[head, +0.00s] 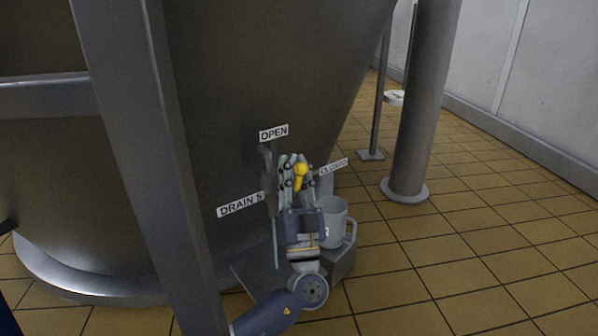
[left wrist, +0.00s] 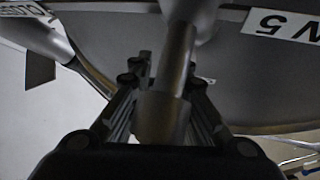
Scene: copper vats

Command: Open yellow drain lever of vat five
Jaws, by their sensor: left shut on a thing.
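The vat (head: 250,70) carries a DRAIN 5 label (head: 240,204), an OPEN label (head: 273,132) and a CLOSED label (head: 333,167). The yellow knob of the drain lever (head: 299,172) shows between the labels, at my left gripper's fingertips. My left gripper (head: 294,176) reaches up from below and is shut on the lever. In the left wrist view a grey shaft (left wrist: 166,112) runs between its fingers (left wrist: 150,85); no yellow shows there. The fingers hide most of the lever and its pivot in the head view. My right gripper is not in view.
A grey mug-like vessel (head: 335,222) stands on a metal block (head: 343,262) close beside my left gripper. A slanted steel beam (head: 140,150) crosses on the left. A thick column (head: 420,110) stands at right. The tiled floor (head: 480,240) at right is clear.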

